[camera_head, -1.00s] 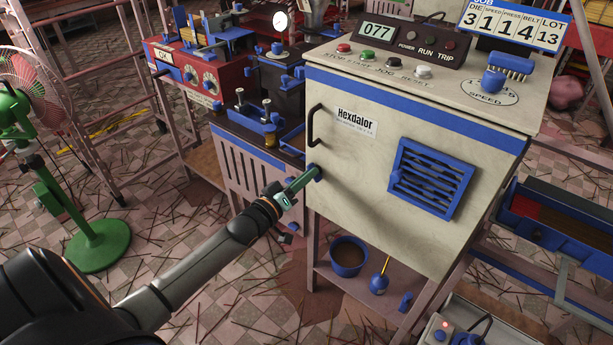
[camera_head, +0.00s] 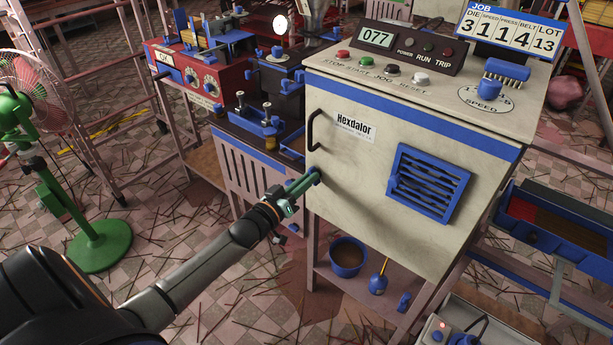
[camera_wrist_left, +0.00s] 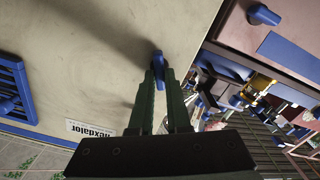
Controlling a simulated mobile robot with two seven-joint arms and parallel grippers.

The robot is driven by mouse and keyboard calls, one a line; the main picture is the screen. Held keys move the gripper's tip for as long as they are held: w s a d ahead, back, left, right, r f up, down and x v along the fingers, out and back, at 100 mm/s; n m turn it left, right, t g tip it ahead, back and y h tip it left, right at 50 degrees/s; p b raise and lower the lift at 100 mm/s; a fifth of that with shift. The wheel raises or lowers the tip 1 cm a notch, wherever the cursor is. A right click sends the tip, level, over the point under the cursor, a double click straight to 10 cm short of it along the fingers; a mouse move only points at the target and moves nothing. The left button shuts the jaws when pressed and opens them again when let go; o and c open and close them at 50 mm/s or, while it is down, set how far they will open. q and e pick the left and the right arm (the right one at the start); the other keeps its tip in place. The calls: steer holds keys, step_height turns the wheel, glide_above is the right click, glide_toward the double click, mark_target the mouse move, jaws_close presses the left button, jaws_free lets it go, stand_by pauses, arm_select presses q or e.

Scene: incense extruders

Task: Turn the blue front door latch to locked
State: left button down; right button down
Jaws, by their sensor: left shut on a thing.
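The blue front door latch (camera_wrist_left: 158,62) is a small knob near the edge of the cream Hexdalor cabinet door (camera_head: 360,200), below the black handle (camera_head: 317,130). My left gripper (camera_head: 314,176) reaches it from the left, and its green fingers are shut on the latch. In the left wrist view the two fingertips (camera_wrist_left: 159,75) stand on either side of the latch, which runs roughly along the fingers there. In the head view the fingers hide most of the latch. My right gripper is not in view.
A blue louvred vent (camera_head: 428,183) is on the door's right. A workbench with a blue fixture (camera_head: 258,122) stands left of the cabinet. Below are a blue bucket (camera_head: 348,258) and an oil can (camera_head: 378,283) on a shelf. A green fan (camera_head: 95,240) stands at the left.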

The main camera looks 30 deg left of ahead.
arm_select(q)
steer(key=shift+d+m+p, duration=0.2)
steer(key=shift+m+p, duration=1)
steer(key=shift+m, duration=3.3)
steer(key=c, duration=0.9)
jaws_free()
steer(key=shift+s, duration=0.1)
